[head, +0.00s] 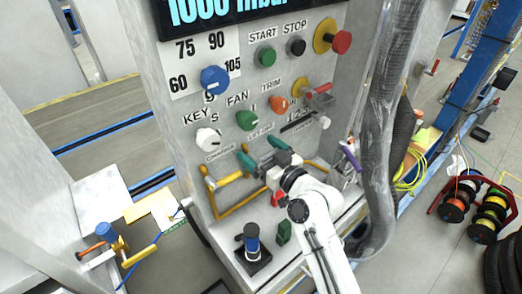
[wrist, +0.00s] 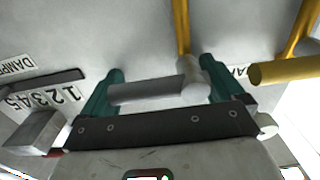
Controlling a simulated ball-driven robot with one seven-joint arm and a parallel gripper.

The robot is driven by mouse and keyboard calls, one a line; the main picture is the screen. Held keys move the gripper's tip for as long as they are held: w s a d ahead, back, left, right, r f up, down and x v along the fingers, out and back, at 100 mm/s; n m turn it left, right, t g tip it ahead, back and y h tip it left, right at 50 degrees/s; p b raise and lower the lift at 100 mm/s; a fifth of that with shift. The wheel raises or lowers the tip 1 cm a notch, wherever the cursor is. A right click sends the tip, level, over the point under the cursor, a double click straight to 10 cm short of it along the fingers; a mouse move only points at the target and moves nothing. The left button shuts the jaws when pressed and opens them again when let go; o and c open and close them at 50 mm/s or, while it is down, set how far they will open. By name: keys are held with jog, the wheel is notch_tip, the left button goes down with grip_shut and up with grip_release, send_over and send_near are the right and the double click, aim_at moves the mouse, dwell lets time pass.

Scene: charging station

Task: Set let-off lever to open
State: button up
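The let-off lever (wrist: 150,91) is a grey bar on a pale round hub, seen in the wrist view. It lies roughly sideways between my fingers, its free end close to the left finger; I cannot tell whether they touch. My gripper (wrist: 160,85) has teal fingers spread wide apart, with the lever between them and not clamped. In the head view my gripper (head: 262,157) is at the lower panel, just below the "LET-OFF" label (head: 259,130). There the gripper hides the lever. Its open and shut marks cannot be read.
A yellow rail (head: 238,206) runs below the panel. The damper slider knob (head: 324,122) is at the right, and also shows in the wrist view (wrist: 35,132). A white key knob (head: 208,139) and green fan knob (head: 246,120) are close by. A wrapped hose (head: 380,125) hangs at the right.

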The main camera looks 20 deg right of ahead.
jog(key=c, duration=1)
jog(key=shift+f+m, duration=0.15)
jog(key=shift+m, duration=0.15)
notch_tip(320, 180, down, 2)
jog(key=m, duration=0.8)
jog(key=shift+s+a+f+m+p, duration=0.1)
jog(key=shift+a+f+m+p, duration=0.2)
jog(key=shift+m+p, duration=0.85)
jog(key=shift+s+a+f+m+p, duration=0.2)
jog(key=shift+a+f+m, duration=0.1)
jog(key=shift+m, duration=1.7)
jog(key=shift+s+a+f+m+p, duration=0.1)
jog(key=shift+a+f+m+p, duration=0.2)
jog(key=shift+m+p, duration=0.85)
jog(key=shift+m+b, duration=0.45)
jog(key=shift+m, duration=0.05)
jog(key=o, duration=1.2)
jog(key=shift+c, duration=0.2)
